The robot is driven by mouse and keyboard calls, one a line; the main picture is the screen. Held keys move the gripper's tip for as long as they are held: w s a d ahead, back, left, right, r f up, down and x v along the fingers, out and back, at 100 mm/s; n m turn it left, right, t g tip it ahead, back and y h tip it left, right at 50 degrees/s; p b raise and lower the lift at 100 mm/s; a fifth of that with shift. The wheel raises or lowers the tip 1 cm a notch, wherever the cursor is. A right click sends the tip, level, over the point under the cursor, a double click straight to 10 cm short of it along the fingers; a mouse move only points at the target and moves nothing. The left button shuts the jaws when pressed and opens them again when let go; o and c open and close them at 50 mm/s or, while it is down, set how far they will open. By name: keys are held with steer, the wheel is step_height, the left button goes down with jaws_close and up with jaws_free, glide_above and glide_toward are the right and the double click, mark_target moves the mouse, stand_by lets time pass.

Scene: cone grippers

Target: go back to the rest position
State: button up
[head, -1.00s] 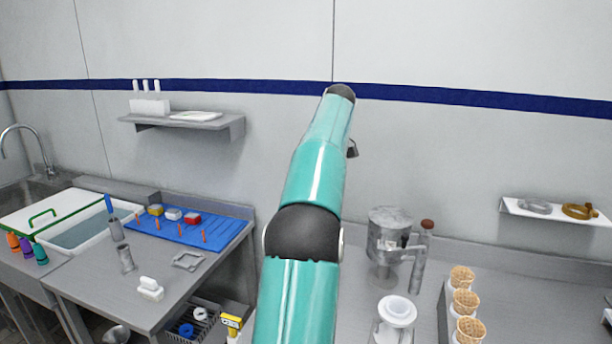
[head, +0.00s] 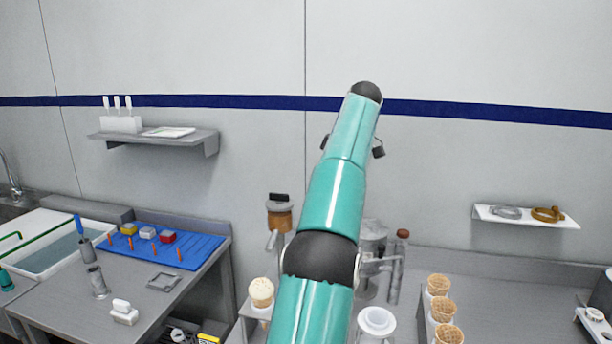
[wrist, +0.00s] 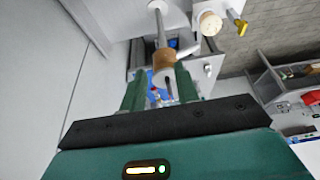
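My arm reaches up and away in the head view, with its end in front of the wall and leaning to the right. In the wrist view, my gripper (wrist: 161,82) has its two green fingers apart. No held object shows between them; a brown cylinder with a grey rod (wrist: 160,35) and some blue and red things show beyond. In the head view the fingers are mostly hidden behind the arm, with only small dark parts of the gripper showing on either side.
A dark-capped brown container (head: 279,215) and a cone with pale ice cream (head: 261,291) stand left of my arm. Shelves (head: 200,138) hang on the wall.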

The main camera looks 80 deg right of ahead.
steer(key=shift+s, duration=0.9)
